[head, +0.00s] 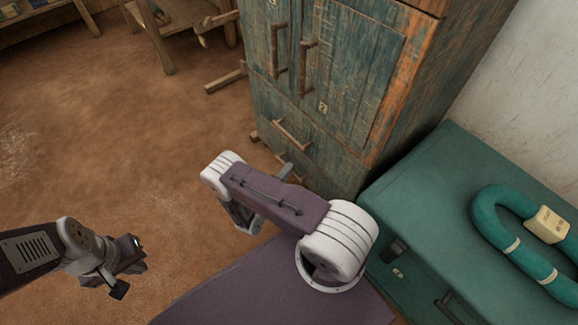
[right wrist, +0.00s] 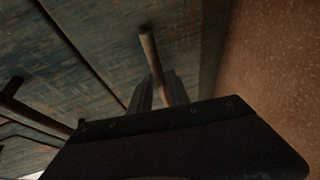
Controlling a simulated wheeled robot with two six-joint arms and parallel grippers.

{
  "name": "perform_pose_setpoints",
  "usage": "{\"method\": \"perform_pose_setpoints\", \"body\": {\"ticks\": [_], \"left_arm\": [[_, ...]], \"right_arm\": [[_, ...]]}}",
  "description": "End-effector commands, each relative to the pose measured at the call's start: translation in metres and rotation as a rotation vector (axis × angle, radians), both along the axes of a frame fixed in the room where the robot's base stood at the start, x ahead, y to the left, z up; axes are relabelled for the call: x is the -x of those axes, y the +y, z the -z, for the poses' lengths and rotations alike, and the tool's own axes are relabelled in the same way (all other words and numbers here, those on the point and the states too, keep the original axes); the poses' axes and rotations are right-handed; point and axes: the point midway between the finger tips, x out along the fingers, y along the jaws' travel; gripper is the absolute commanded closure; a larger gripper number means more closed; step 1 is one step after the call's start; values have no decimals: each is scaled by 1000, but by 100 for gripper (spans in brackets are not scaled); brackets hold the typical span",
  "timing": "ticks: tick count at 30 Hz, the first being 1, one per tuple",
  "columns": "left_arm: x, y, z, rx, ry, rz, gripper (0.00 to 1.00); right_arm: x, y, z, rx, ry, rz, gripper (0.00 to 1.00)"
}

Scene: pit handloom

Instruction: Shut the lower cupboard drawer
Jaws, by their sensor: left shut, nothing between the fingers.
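The blue-green wooden cupboard (head: 330,80) stands at the upper middle of the head view. Its upper drawer has a wooden bar handle (head: 292,133). The lower drawer's front is largely hidden behind my right arm, and I cannot tell how far out it stands. My right gripper (head: 285,172) is low against the cupboard front. In the right wrist view its grey fingers (right wrist: 158,92) are at a wooden bar handle (right wrist: 149,52), which runs in among them. The dark picture does not show whether they grip it. My left gripper (head: 121,277) is shut and empty above the floor.
A green trunk (head: 425,190) stands right of the cupboard, with a teal padded loop (head: 488,215) on it. A wooden frame (head: 165,45) stands at the upper left. The brown floor (head: 110,150) is clear at the left.

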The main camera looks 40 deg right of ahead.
Motion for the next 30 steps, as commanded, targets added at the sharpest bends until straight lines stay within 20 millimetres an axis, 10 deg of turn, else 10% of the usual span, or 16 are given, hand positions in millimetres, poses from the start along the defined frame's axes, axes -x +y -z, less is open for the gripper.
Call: {"method": "perform_pose_setpoints", "body": {"ticks": [12, 30], "left_arm": [[0, 0, -40, 0, 0, 0, 100], [0, 0, -40, 0, 0, 0, 100]], "right_arm": [[29, 57, -14, -1, 1, -5, 78], [30, 59, -14, -3, 4, 3, 78]]}}
